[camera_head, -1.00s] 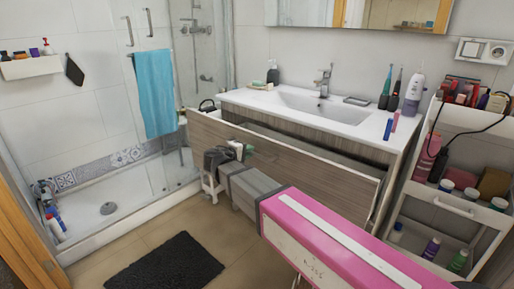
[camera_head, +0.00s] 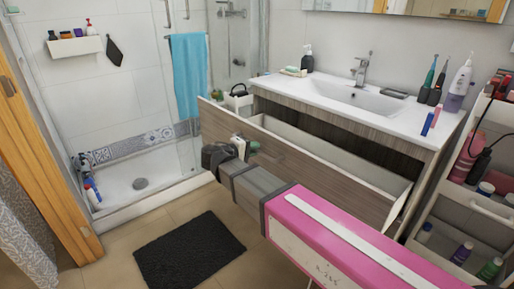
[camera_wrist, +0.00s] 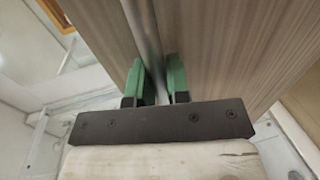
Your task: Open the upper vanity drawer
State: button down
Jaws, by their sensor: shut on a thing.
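The upper vanity drawer (camera_head: 345,190) has a wood-grain front and stands well out from the vanity (camera_head: 385,135) under the white sink top. Its pale inside shows and looks empty where visible. My gripper (camera_head: 252,147) is at the drawer front. In the wrist view, the green fingers of my gripper (camera_wrist: 156,82) lie on both sides of a thin metal bar handle (camera_wrist: 145,35) on the wood-grain front. They are shut on it. In the head view the handle is mostly hidden by my gripper.
An open white cart (camera_head: 480,205) with cosmetics stands close at the right. A dark bath mat (camera_head: 190,250) lies on the floor at the left, with bare tiles around it. The glass shower and its tray (camera_head: 150,190) are behind. Bottles and toothbrushes stand on the sink top.

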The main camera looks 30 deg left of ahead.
jog(key=shift+a, duration=0.15)
jog(key=c, duration=1.1)
grip_release()
jog(key=shift+s, duration=0.1)
jog(key=v, duration=1)
jog(key=shift+s, duration=0.3)
jog(key=shift+r, duration=0.1)
